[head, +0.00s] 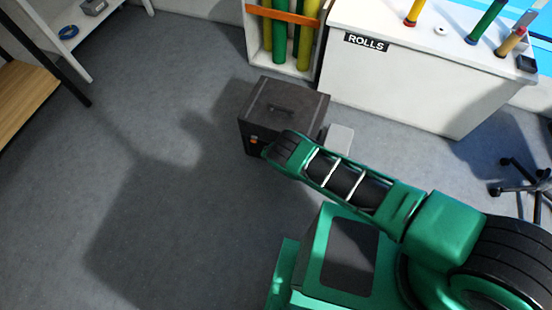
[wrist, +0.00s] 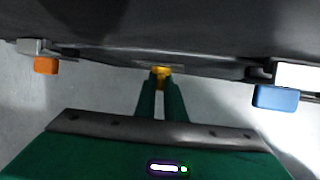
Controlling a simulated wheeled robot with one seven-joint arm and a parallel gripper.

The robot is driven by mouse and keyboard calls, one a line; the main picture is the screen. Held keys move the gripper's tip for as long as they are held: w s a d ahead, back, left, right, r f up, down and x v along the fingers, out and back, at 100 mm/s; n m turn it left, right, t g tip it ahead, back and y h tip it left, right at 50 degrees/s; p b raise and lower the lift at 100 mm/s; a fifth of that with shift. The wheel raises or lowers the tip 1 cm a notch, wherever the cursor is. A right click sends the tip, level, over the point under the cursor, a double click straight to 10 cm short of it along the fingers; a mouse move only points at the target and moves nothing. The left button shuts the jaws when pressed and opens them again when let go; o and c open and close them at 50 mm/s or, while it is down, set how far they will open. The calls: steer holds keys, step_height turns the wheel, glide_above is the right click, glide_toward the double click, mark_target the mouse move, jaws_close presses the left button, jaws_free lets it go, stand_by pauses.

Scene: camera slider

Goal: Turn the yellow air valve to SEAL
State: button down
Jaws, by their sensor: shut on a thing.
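The yellow air valve (wrist: 162,74) sits on the dark face of a case in the wrist view, between my fingertips. My gripper (wrist: 160,82) is shut on it, its two green fingers close together. The valve's angle and any SEAL marking cannot be made out. The dark case (head: 283,105) stands on the floor in the head view, with a handle on its lid. In that view my green arm reaches to the case's front, and the gripper and valve are hidden.
An orange tab (wrist: 46,65) hangs left of the valve and a blue tab (wrist: 276,98) right of it. A white cabinet marked ROLLS (head: 400,85) stands behind the case. An office chair (head: 525,182) is at the right. Floor to the left (head: 150,230) is clear.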

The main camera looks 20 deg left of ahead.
steer(key=shift+s+f, duration=0.25)
steer(key=shift+s, duration=0.15)
steer(key=c, duration=1.8)
jaws_free()
steer(key=shift+c, duration=0.2)
steer(key=shift+w+r, duration=0.1)
steer(key=shift+w, duration=0.05)
steer(key=shift+w+r, duration=0.1)
steer(key=shift+r, duration=0.4)
steer(key=v, duration=1)
steer(key=shift+f, duration=0.15)
